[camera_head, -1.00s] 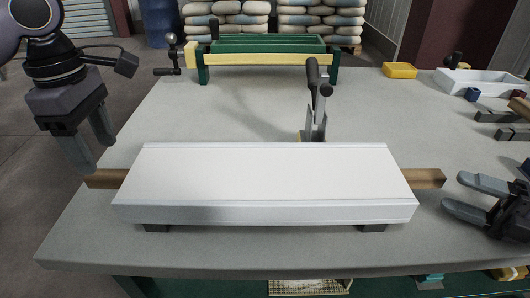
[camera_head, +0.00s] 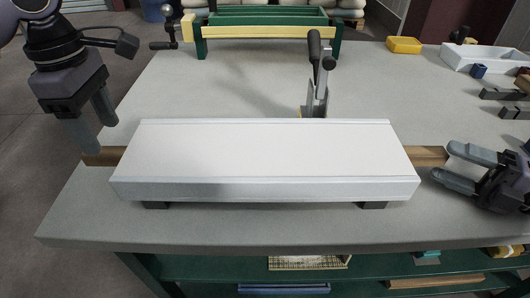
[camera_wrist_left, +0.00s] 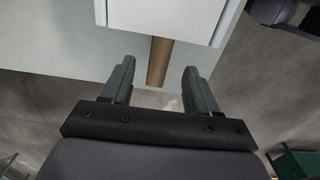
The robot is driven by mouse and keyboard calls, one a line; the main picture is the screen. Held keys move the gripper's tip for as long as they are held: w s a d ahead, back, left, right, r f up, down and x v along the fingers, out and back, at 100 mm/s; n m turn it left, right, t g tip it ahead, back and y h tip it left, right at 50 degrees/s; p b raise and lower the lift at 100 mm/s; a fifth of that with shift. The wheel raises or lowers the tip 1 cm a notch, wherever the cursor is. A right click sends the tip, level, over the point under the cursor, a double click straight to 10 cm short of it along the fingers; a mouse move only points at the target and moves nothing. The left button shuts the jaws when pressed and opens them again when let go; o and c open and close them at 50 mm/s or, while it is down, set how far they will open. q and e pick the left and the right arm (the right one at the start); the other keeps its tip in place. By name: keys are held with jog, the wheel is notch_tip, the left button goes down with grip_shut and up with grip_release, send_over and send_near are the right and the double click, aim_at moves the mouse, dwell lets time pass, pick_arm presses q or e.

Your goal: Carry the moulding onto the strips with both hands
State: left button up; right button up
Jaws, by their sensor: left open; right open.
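The white moulding (camera_head: 262,150) is a long, flat block lying level above the worktable. Two short dark strips show under its near edge, left (camera_head: 157,205) and right (camera_head: 372,205). A brown wooden bar sticks out past its left end (camera_head: 103,156) and right end (camera_head: 432,154). My left gripper (camera_head: 100,136) is open at the left bar end; in the left wrist view the bar (camera_wrist_left: 160,60) points between its fingers, with the moulding (camera_wrist_left: 175,18) beyond. My right gripper (camera_head: 444,161) is open beside the right bar end. What lies under the moulding is mostly hidden.
A clamp with a dark handle (camera_head: 315,75) stands just behind the moulding. A green and yellow machine (camera_head: 262,30) is at the back. A yellow box (camera_head: 404,45), a white tray (camera_head: 470,60) and dark metal pieces (camera_head: 505,95) lie at the right. The table (camera_head: 215,85) is clear behind left.

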aim_at(110, 150)
pick_arm(q)
jog(key=shift+f, duration=2.7)
pick_arm(e)
jog(key=shift+x, duration=2.8)
pick_arm(q)
jog(key=shift+c, duration=0.3)
pick_arm(e)
jog(key=shift+c, duration=0.3)
pick_arm(q)
grip_shut()
pick_arm(e)
grip_shut()
pick_arm(q)
jog(key=shift+w+r, duration=0.1)
jog(key=shift+r, duration=0.05)
pick_arm(e)
jog(key=shift+r, duration=0.25)
